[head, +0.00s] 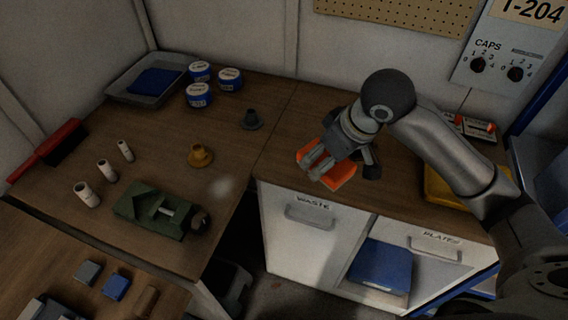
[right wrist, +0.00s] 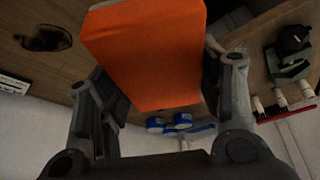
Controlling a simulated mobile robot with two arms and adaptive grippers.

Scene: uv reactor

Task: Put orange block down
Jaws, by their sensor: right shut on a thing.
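The orange block (head: 343,180) is in my right gripper (head: 322,162), over the front edge of the wooden counter above the waste cabinet. In the head view the fingers cover the middle of the block. In the right wrist view the orange block (right wrist: 150,55) fills the space between the two fingers of the right gripper (right wrist: 160,88), one on each side. I cannot tell whether the block touches the counter. My left gripper is not in view.
The waste cabinet (head: 309,226) is below the block. A yellow tray (head: 436,186) lies to the right on the counter. Bare wood lies left of the gripper.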

